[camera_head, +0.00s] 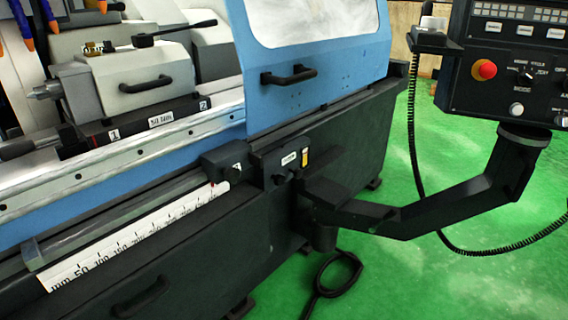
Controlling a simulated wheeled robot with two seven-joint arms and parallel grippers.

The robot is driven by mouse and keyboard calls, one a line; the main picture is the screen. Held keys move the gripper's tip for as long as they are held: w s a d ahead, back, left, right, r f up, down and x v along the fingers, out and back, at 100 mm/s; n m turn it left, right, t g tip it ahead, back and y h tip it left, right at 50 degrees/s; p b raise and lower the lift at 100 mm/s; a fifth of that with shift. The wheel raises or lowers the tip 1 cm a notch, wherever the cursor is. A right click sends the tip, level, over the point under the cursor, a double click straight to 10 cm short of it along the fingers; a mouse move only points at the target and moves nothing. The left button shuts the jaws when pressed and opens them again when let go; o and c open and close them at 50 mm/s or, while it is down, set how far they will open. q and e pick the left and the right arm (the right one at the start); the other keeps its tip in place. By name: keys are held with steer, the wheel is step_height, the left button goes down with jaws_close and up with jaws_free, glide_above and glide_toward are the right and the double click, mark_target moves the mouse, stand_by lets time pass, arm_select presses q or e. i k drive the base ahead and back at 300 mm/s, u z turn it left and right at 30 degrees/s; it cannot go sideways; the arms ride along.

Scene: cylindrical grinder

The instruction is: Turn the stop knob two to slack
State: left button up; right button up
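The grinder's grey tailstock-like unit (146,82) sits on the table at the upper left. Its dark base (135,124) carries white marks "1" and "2" with a small label between them. A black block (221,161) with a small white mark sits at the right end of the white millimetre scale (140,240). Neither of my grippers is in view.
The blue door (312,45) with a black handle (289,75) is at upper centre. A control panel (505,70) with a red button hangs on a dark jointed arm (440,215) at right. A black cable (325,290) lies on the open green floor (450,285).

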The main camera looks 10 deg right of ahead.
mark_target(232, 175)
steer(key=u, duration=0.2)
steer(key=k, duration=0.25)
steer(key=z, duration=0.25)
steer(key=i, duration=1.1)
steer(key=u, duration=1.15)
